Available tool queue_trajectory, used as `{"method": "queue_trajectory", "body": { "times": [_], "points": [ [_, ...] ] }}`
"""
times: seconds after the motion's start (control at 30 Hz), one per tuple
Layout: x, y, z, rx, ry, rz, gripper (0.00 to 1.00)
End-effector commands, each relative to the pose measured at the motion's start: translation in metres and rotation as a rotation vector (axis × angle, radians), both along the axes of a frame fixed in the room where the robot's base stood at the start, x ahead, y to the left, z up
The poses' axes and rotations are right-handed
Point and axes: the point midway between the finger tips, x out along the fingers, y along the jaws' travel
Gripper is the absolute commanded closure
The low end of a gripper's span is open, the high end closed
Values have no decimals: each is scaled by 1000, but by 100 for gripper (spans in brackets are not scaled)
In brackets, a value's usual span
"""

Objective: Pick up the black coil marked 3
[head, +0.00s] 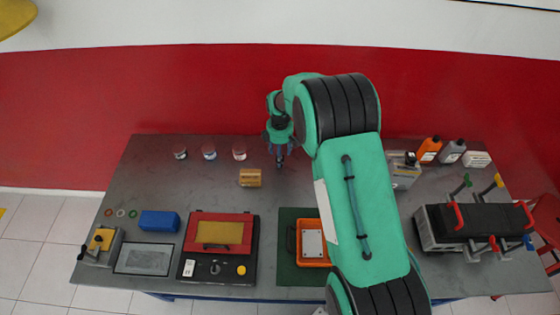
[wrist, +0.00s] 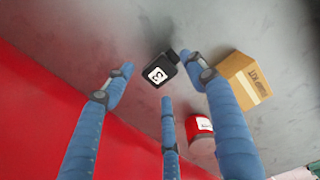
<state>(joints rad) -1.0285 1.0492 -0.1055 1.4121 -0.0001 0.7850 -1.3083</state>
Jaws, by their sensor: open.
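The black coil (wrist: 169,61) with a white label marked 3 (wrist: 157,76) rests on the grey table, seen in the wrist view near the top middle. My gripper (wrist: 160,82) has three blue fingers, spread open and empty. The coil lies between and beyond the left and right fingertips, closer to the right one; whether any finger touches it I cannot tell. In the head view my gripper (head: 280,158) points down over the back of the table, and the coil is not clearly made out beneath it.
A cardboard box (wrist: 245,80) lies just right of the coil; it also shows in the head view (head: 250,177). A red-labelled jar (wrist: 200,126) stands close to the right finger. The red wall (head: 200,90) rises behind the table. Bare table (head: 205,185) lies to the left.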

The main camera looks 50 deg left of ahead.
Motion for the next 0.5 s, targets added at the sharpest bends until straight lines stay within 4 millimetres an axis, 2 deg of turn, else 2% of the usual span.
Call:
{"method": "queue_trajectory", "body": {
  "times": [0.33, 0.5],
  "points": [
    [0, 0, -1, -1, 1, 0, 44],
    [0, -1, -10, -1, 1, 0, 44]
  ]
}}
